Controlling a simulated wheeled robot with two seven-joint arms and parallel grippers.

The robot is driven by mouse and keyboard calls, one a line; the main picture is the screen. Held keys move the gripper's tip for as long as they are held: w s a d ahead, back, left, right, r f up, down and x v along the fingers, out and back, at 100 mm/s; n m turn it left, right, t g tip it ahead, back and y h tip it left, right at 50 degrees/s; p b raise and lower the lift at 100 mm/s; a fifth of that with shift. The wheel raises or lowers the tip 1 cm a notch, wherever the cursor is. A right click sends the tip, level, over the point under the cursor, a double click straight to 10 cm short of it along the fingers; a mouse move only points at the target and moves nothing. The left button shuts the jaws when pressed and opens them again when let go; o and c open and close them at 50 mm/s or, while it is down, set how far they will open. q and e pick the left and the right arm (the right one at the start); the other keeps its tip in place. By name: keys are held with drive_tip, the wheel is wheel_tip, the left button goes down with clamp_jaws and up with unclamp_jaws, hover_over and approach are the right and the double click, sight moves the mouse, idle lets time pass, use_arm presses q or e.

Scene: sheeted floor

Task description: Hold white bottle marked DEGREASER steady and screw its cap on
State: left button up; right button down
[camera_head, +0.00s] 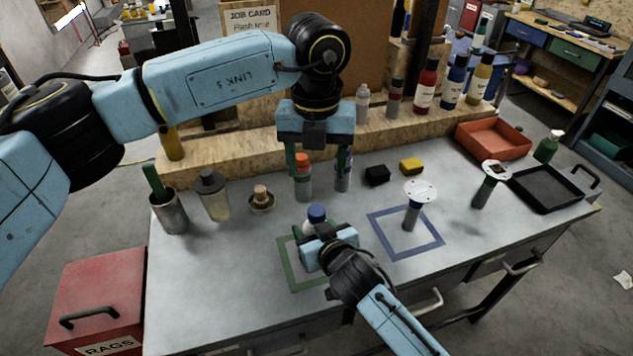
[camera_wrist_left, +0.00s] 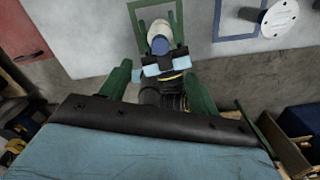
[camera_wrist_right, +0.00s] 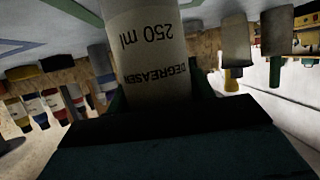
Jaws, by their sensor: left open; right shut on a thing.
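The white bottle marked DEGREASER (camera_wrist_right: 150,45) stands inside the green outlined square on the bench. In the head view its blue cap (camera_head: 317,212) sits at its top; I cannot tell how tightly it is seated. The left wrist view shows the cap (camera_wrist_left: 160,45) and white bottle shoulder (camera_wrist_left: 159,29) from above. My right gripper (camera_head: 322,238) is shut on the bottle, hiding much of its body in the head view. My left gripper (camera_head: 317,172) points down, open and empty, above the bench and apart from the cap.
An orange-capped bottle (camera_head: 303,185) and a small jar (camera_head: 262,200) stand behind the green square (camera_head: 287,268). A blue outlined square (camera_head: 434,240) lies to the right, with a white-disc-topped post (camera_head: 419,190) in it. The front left of the bench (camera_head: 210,290) is clear.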

use_arm(q)
drive_tip(key=shift+r, duration=0.65)
use_arm(e)
drive_tip(key=shift+c, duration=2.4)
unclamp_jaws()
use_arm(q)
drive_tip(key=shift+r+p, duration=0.7)
use_arm(e)
drive_tip(key=v, duration=1.3)
drive_tip(key=shift+s, duration=0.15)
drive_tip(key=shift+r, duration=0.1)
